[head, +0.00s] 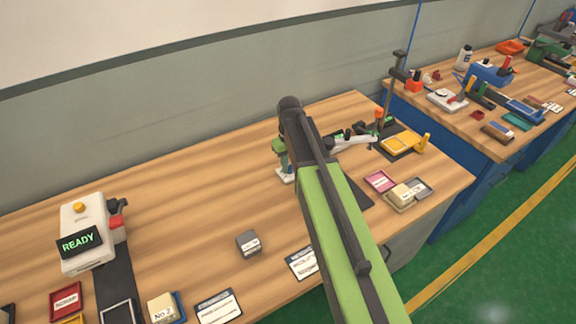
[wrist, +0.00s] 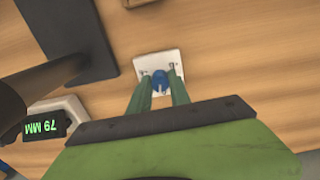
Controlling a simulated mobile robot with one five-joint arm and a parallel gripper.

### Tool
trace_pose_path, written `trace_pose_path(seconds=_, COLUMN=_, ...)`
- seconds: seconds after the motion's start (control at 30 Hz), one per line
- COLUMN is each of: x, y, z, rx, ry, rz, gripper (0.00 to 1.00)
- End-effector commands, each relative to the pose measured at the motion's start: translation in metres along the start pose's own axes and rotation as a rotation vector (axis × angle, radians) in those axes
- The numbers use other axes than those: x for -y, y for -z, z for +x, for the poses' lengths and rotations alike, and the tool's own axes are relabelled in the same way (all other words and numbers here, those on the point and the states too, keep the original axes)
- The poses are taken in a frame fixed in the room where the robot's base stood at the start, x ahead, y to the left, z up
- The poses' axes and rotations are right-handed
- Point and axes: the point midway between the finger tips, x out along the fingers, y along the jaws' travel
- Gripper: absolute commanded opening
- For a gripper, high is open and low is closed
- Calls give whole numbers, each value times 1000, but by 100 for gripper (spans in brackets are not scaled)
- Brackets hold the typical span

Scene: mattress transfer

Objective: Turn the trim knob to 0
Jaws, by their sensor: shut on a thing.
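The trim knob (wrist: 160,82) is blue with a pale pointer mark and sits on a white square plate (wrist: 148,62) in the wrist view. My gripper (wrist: 159,76) has its two green fingers on either side of the knob, shut on it. In the head view my gripper (head: 281,162) is low over the bench, partly behind my arm, with a corner of the white plate (head: 284,177) showing and the knob hidden. I cannot read the knob's scale or its setting.
A display (wrist: 44,128) beside the plate reads 79 MM, upside down in the wrist view. A dark flat plate (wrist: 65,38) lies nearby. In the head view, a READY box (head: 88,232) stands left, and a yellow tray (head: 400,143) stands right.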

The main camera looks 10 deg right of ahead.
Motion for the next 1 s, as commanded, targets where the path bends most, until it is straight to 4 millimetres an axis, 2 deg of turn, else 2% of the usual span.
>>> trace_pose_path(seconds=0.4, x=0, y=3, z=-1, rx=-6, ry=-3, rz=-165, gripper=0)
trace_pose_path(seconds=0.93, x=1, y=3, z=-1, rx=-7, ry=-1, rz=-185, gripper=0)
trace_pose_path(seconds=0.97, x=1, y=3, z=-1, rx=-8, ry=-1, rz=-185, gripper=27)
trace_pose_path(seconds=1.0, x=1, y=3, z=-1, rx=-7, ry=-1, rz=-185, gripper=33)
